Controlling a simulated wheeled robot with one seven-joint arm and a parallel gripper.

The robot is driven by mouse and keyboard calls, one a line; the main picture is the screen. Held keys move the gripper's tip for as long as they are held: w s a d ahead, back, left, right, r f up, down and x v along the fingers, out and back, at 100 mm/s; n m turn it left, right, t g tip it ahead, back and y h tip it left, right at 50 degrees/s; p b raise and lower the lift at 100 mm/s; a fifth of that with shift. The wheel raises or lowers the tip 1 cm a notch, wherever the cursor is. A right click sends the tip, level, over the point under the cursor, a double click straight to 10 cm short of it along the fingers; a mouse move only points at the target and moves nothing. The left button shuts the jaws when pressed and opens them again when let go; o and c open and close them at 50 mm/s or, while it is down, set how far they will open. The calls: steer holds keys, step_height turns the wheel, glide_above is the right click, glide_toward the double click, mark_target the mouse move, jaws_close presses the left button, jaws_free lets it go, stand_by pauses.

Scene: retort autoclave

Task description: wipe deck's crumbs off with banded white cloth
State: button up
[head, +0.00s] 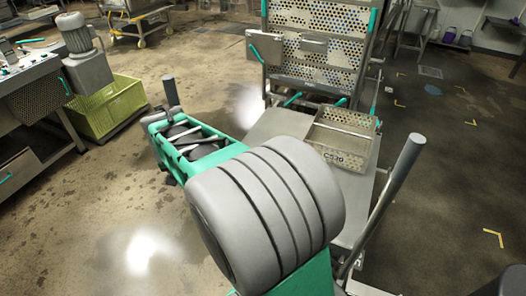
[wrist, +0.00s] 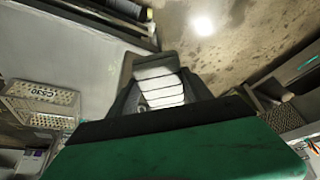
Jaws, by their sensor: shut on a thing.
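In the wrist view my gripper (wrist: 158,72) is shut on a white, dark-banded piece, which looks like the banded white cloth (wrist: 162,92). The fingers hide part of it. The deck (head: 272,126) is a flat grey metal surface on a cart in the head view, partly covered by my arm. It seems to be the pale grey surface (wrist: 62,62) at the left of the wrist view, beside the gripper. I cannot make out crumbs on it, nor tell whether the cloth touches it. My gripper is not clearly seen in the head view.
A perforated metal tray marked C530 (head: 342,142) sits on the deck and also shows in the wrist view (wrist: 40,108). Behind stands a perforated rack (head: 318,50). A post (head: 398,172) rises at the right. A yellow-green crate (head: 108,106) stands on the floor at left.

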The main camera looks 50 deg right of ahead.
steer(key=s+d+f+m+g, duration=0.2)
steer(key=s+d+f+m, duration=0.1)
steer(key=d, duration=0.9)
steer(key=s+d+f+m+g, duration=0.2)
steer(key=s+d+f+m, duration=0.2)
steer(key=d+m, duration=0.4)
steer(key=s+d+f+m+g+h, duration=0.1)
steer(key=s+d+m, duration=0.4)
steer(key=d, duration=1.2)
step_height(320, 180, down, 3)
steer(key=shift+s+r+m+g, duration=0.1)
steer(key=shift+s+m+g, duration=0.2)
steer(key=shift+m+g, duration=0.15)
